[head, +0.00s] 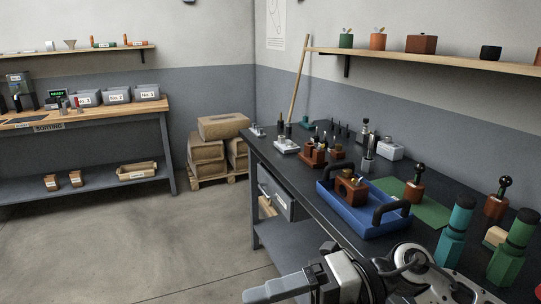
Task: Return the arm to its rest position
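My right arm comes in at the bottom right, in front of the dark workbench (290,219). My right gripper (262,293) points left, low over the floor side of the bench's front edge. Its grey fingers are partly cut off by the bottom of the picture, so I cannot tell how far apart they are. I see nothing held in it. My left gripper is not in view.
A blue tray (334,212) with black handles sits on the bench near my arm. Teal (455,232) and green (512,250) grinders stand at the right. The concrete floor (140,250) at left is clear. Sacks (207,150) lie on a pallet behind.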

